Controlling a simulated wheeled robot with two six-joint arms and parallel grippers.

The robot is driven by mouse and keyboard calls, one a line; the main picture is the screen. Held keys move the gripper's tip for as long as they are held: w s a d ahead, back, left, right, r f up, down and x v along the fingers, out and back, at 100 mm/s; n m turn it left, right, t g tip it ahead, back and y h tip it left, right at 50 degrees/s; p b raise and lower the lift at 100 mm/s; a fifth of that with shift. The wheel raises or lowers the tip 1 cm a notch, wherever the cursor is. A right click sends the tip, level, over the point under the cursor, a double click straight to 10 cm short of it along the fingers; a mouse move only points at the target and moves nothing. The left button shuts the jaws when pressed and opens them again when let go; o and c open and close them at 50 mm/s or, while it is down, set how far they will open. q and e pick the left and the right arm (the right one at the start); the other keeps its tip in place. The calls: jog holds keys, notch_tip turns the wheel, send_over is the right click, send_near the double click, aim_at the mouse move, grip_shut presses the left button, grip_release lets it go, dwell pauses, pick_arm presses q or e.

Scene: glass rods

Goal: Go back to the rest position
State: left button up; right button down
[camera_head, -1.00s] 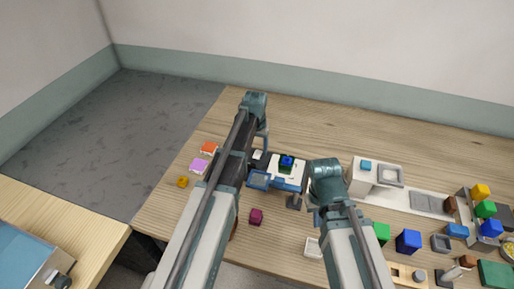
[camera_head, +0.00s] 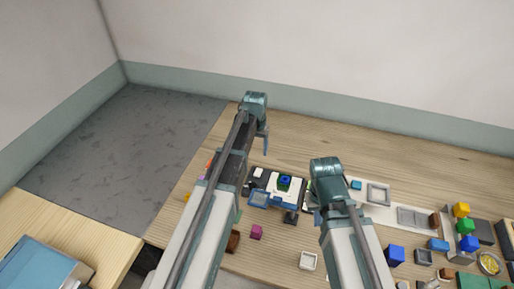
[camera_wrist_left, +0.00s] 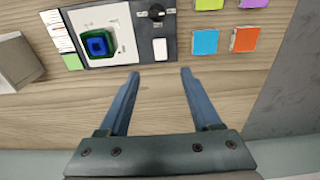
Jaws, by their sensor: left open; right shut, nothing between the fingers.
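My left gripper (camera_wrist_left: 159,74) is open and empty in the left wrist view, its two blue-grey fingers over bare wood. In the head view my left gripper (camera_head: 265,146) hangs from the far end of the left arm, above the table's far part. My right gripper (camera_head: 319,212) is shut, at the end of the shorter-reaching right arm; its fingertips are hard to make out. Neither gripper holds anything.
A white and dark device (camera_head: 264,180) with a green-blue block (camera_head: 285,183) lies between the arms. Coloured blocks crowd the right. The wooden table's (camera_head: 400,150) far strip is clear.

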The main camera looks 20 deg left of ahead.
pick_arm(q)
jog(key=shift+f, duration=0.1)
dwell(0.3)
jog(key=shift+m+g+y, duration=0.3)
jog(key=shift+m+g, duration=0.1)
jog(key=shift+m, duration=0.5)
jog(key=s+d+f+b, duration=0.1)
jog(key=s+d, duration=0.2)
jog(key=s, duration=0.1)
jog(key=s+d+f+b, duration=0.1)
jog(key=s+d, duration=0.2)
jog(key=s, duration=0.2)
jog(key=s+d+f+b, duration=0.1)
jog(key=s+d, duration=0.2)
jog(key=s, duration=0.1)
jog(key=shift+s+d+f+b, duration=0.15)
jog(key=shift+f+b, duration=0.2)
jog(key=shift+b, duration=0.05)
jog(key=s+d+f+m+b, duration=0.1)
jog(key=s+d, duration=0.3)
jog(key=s, duration=0.6)
jog(key=shift+s+f+m+y+b, duration=0.15)
jog(key=shift+f+m+y+b, duration=0.15)
jog(key=shift+f+b, duration=0.2)
